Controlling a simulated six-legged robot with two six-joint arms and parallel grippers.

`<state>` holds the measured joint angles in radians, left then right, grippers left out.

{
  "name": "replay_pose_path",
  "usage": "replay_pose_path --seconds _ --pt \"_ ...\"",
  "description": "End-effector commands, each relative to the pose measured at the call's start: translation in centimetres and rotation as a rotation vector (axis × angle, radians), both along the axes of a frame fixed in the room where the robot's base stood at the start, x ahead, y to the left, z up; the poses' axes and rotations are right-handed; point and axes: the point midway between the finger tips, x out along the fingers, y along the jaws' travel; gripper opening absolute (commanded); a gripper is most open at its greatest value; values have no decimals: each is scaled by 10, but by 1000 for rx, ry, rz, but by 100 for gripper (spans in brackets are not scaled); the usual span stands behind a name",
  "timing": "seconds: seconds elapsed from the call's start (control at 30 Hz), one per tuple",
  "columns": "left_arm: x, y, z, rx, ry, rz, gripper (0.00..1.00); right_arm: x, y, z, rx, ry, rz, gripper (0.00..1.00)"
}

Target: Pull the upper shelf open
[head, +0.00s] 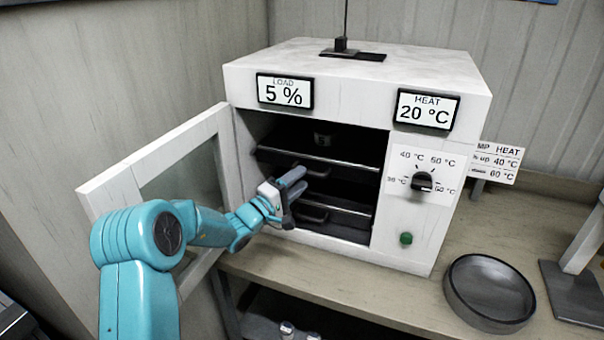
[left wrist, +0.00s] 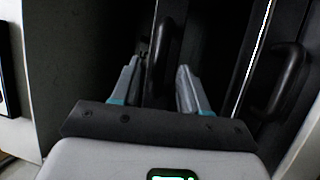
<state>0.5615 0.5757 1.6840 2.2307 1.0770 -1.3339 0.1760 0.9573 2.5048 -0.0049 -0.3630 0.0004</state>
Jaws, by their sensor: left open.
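The white oven (head: 350,100) stands open on the bench. Its upper shelf (head: 330,160) is a dark tray with a black handle (head: 319,172) on its front. The lower shelf (head: 345,208) has a similar handle (head: 312,216). My left gripper (head: 298,180) is open at the front of the oven, close to the upper handle. In the left wrist view, turned on its side, the upper handle (left wrist: 165,50) stands between the spread fingers (left wrist: 157,80). The lower handle (left wrist: 289,78) is off to the right there. Contact cannot be told. My right gripper is not in view.
The oven door (head: 150,165) is swung open to the left, beside my left arm. A round metal dish (head: 490,290) sits on the bench (head: 520,225) at right. A knob (head: 422,181) and green button (head: 406,239) are on the panel.

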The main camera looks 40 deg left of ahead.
Motion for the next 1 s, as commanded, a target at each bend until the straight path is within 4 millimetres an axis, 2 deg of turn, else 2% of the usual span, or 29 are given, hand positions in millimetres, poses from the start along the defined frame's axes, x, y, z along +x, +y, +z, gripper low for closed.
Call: replay_pose_path --seconds 0.13,0.43,0.57,1.0 --pt "14 -3 3 0 0 -1 44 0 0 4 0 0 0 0" --pt "18 -3 2 -1 0 -1 44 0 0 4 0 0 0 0" --pt "18 -3 2 -1 0 -1 2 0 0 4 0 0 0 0" --pt "16 -3 0 -1 1 -1 0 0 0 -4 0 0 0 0"
